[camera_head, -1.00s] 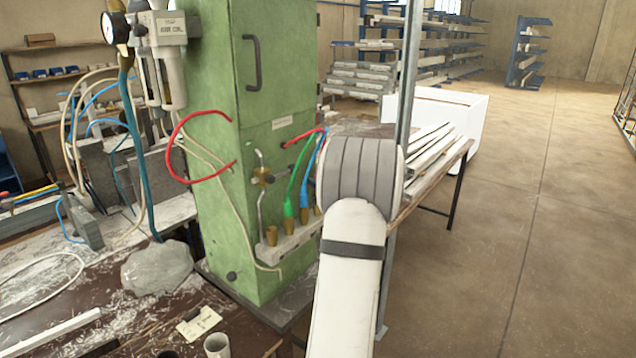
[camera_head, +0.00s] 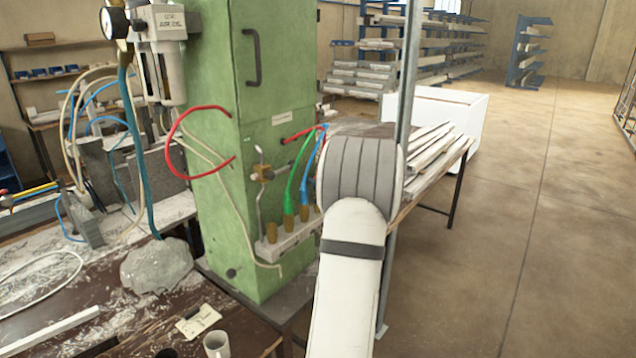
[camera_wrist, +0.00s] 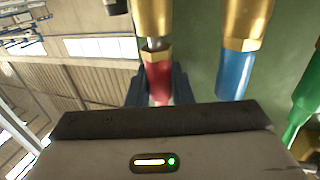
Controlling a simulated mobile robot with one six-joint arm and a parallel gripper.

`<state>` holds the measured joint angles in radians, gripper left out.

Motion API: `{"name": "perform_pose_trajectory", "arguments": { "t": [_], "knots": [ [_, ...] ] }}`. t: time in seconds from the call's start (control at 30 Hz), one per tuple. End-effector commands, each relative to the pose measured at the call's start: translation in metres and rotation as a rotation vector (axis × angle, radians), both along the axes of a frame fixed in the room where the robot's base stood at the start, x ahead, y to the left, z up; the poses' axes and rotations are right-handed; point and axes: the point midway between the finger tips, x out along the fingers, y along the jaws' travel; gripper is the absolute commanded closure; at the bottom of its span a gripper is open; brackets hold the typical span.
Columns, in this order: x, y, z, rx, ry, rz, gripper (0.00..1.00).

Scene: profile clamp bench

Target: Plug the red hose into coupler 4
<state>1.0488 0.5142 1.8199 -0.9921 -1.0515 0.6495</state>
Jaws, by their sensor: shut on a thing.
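My gripper (camera_wrist: 158,90) is shut on the red hose's end (camera_wrist: 157,72) in the wrist view, a dark finger on each side. A grey metal tip stands between the red sleeve and a brass coupler (camera_wrist: 153,18), in line with it. The tip meets the coupler's mouth; I cannot tell how deep it sits. The blue hose (camera_wrist: 234,72) is in the neighbouring brass coupler (camera_wrist: 246,22). In the head view the red hose (camera_head: 200,178) loops out of the green cabinet, and its end and my gripper are hidden behind my arm. No coupler number is readable.
The green hose (camera_head: 290,187) and blue hose stand in brass couplers on a pale block (camera_head: 285,245) low on the green cabinet (camera_head: 270,85). A brass valve (camera_head: 263,175) is just left. A grey post (camera_head: 408,70) rises behind my arm. Floor at right is clear.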

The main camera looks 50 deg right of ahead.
Motion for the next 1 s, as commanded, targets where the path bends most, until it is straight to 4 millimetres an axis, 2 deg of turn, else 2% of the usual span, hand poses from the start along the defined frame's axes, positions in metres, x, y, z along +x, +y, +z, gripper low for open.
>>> {"name": "perform_pose_trajectory", "arguments": {
  "t": [1.0],
  "knots": [
    [0.000,0.000,-0.012,0.001,0.001,0.000,1.00]
  ]
}}
